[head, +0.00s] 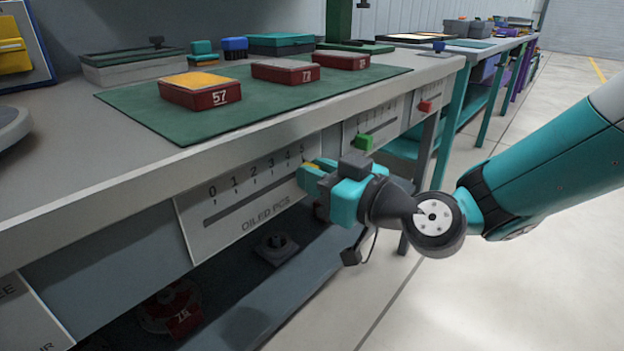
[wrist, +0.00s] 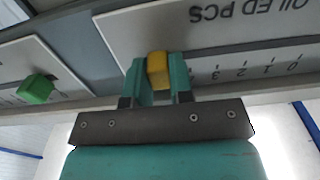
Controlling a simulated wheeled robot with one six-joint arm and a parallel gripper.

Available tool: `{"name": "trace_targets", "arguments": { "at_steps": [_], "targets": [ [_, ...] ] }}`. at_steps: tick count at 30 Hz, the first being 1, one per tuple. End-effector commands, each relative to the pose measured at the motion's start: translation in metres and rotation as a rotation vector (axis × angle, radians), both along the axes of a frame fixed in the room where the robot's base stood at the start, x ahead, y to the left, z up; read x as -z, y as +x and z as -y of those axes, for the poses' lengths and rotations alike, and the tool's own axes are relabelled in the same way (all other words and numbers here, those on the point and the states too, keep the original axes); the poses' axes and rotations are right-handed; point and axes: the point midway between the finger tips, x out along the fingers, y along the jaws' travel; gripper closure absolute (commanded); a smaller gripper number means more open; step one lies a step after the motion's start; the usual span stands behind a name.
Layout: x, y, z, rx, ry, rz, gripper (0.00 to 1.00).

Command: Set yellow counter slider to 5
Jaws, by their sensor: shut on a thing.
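The yellow slider knob (wrist: 158,70) sits between the two fingers of my gripper (wrist: 159,82) in the wrist view. My gripper is shut on it, at the high end of the scale. In the head view my gripper (head: 312,176) covers most of the knob; only a bit of yellow shows. The counter plate (head: 232,222) reads "OILED PCS" and has a slot under the marks 0 to 5. The knob is near the 5 mark, but my gripper hides its exact place against that mark.
A green slider knob (head: 363,142) and a red one (head: 425,106) sit on neighbouring plates to the right. Red boxes, one numbered 57 (head: 200,91), stand on the green mat (head: 130,105) above. A lower shelf (head: 300,285) lies under the bench. The floor at right is clear.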

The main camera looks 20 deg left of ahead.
Motion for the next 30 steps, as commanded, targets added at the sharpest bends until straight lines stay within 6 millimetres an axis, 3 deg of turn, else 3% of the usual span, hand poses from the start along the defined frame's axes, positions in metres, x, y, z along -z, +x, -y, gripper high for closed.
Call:
{"name": "trace_targets", "arguments": {
  "at_steps": [1,2,4,5,20,26,30],
  "targets": [
    [-0.001,0.004,0.002,0.012,0.002,0.005,1.0],
    [-0.001,0.004,0.002,0.012,0.002,0.005,0.72],
    [-0.001,0.004,0.002,0.012,0.002,0.005,0.56],
    [-0.001,0.004,0.002,0.011,0.002,0.005,0.53],
    [0.0,0.001,0.006,0.008,0.001,0.003,0.53],
    [0.003,-0.01,0.037,0.013,0.002,0.001,0.53],
    [0.004,-0.024,0.071,0.015,0.002,0.001,0.53]
  ]
}}
